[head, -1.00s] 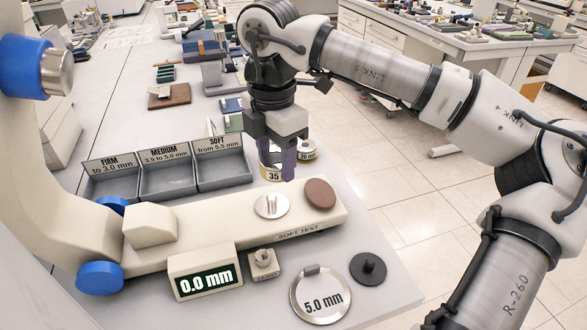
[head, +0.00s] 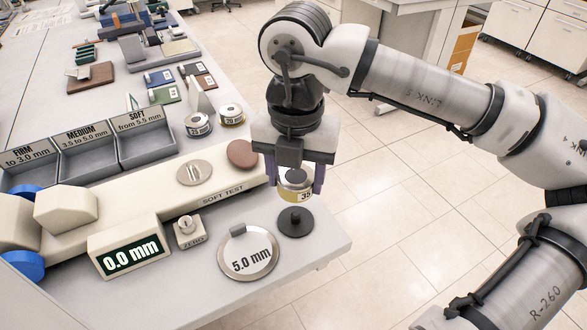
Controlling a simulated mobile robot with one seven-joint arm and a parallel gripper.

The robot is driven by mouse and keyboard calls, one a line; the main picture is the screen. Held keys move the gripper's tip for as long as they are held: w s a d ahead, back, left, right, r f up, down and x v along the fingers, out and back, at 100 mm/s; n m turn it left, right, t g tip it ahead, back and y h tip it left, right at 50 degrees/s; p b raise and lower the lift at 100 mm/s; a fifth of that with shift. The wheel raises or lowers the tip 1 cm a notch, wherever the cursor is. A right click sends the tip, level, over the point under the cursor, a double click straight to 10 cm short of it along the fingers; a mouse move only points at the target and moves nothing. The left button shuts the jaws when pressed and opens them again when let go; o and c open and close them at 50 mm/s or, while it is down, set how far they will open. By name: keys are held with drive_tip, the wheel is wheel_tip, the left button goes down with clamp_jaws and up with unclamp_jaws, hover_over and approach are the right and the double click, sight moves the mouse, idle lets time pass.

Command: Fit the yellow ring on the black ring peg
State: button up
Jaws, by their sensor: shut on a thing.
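The yellow ring (head: 295,194), a short ring with a yellow band marked 35 and a pale top, is between the fingers of my gripper (head: 296,184). My gripper points down and is shut on it. The black ring peg (head: 295,222), a round black base with a short central post, stands at the table's front right corner. In the picture the ring is just above the peg, apart from it. The top of the post shows below the ring, and the exact height of the gap is hard to tell.
Two other labelled rings (head: 198,124) (head: 231,114) stand behind the soft test bar (head: 130,215). A round 5.0 mm plate (head: 248,256) lies left of the peg. The table edge (head: 335,252) is close on the peg's right, with open floor beyond.

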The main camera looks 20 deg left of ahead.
sight(296, 215)
drive_tip(key=shift+f+b, duration=0.15)
drive_tip(key=shift+b, duration=0.3)
wheel_tip(296, 215, down, 6)
drive_tip(key=b, duration=0.5)
drive_tip(key=shift+r, duration=0.2)
drive_tip(key=shift+b, duration=0.85)
idle(1.2)
drive_tip(key=shift+f+b, duration=1.65)
drive_tip(key=shift+b, duration=0.1)
drive_tip(key=o, duration=1.1)
drive_tip(key=shift+r, duration=0.15)
wheel_tip(296, 215, up, 14)
drive_tip(key=shift+f+p, duration=0.15)
drive_tip(key=shift+p, duration=0.25)
